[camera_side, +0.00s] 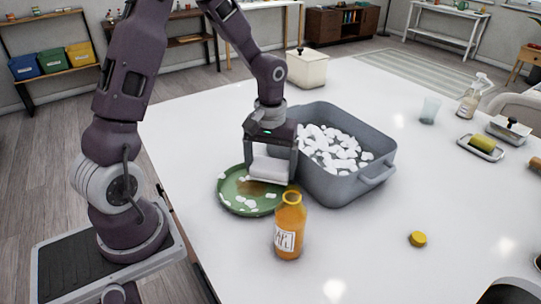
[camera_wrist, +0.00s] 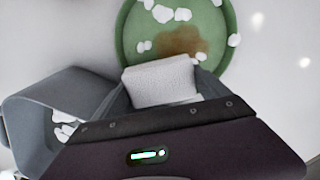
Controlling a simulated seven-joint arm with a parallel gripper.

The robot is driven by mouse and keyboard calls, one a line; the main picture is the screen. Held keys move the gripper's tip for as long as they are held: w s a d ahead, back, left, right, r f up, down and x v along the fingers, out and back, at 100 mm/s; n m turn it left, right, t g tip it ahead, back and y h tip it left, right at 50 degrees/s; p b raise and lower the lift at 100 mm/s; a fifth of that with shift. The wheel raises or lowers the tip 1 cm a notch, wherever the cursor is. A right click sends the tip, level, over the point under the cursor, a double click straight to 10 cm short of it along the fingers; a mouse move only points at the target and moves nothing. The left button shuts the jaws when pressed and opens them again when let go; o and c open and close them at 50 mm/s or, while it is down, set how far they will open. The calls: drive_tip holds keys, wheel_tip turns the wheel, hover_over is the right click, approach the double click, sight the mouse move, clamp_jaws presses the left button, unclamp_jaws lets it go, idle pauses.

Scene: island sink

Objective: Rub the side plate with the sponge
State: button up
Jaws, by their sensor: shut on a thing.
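The side plate (camera_side: 236,204) is green and round, lying on the white counter left of the grey basin, with a brown smear and several white foam bits on it. It also shows at the top of the wrist view (camera_wrist: 137,33). My gripper (camera_side: 269,172) is shut on a white block-shaped sponge (camera_side: 268,168), which is over the plate's right part. In the wrist view the sponge (camera_wrist: 160,82) covers the plate's near edge, beside the brown smear. I cannot tell whether the sponge touches the plate.
A grey basin (camera_side: 353,188) full of white foam stands right of my gripper. An orange bottle (camera_side: 289,228) stands close in front of the plate. A yellow cap (camera_side: 417,239) lies on the counter to the right.

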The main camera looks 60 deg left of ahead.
sight(260, 169)
drive_tip(key=shift+s+f, duration=0.2)
drive_tip(key=shift+s, duration=0.55)
drive_tip(key=shift+s+f, duration=0.2)
drive_tip(key=shift+s, duration=0.55)
drive_tip(key=shift+s+f, duration=0.3)
drive_tip(key=shift+s, duration=0.25)
drive_tip(key=shift+s+f, duration=0.3)
drive_tip(key=shift+s, duration=2.5)
drive_tip(key=shift+w, duration=4.9)
drive_tip(key=shift+s, duration=5)
drive_tip(key=shift+w, duration=4.85)
drive_tip(key=shift+s, duration=4.9)
drive_tip(key=shift+w, duration=5.05)
wheel_tip(260, 169, up, 10)
drive_tip(key=shift+f, duration=0.2)
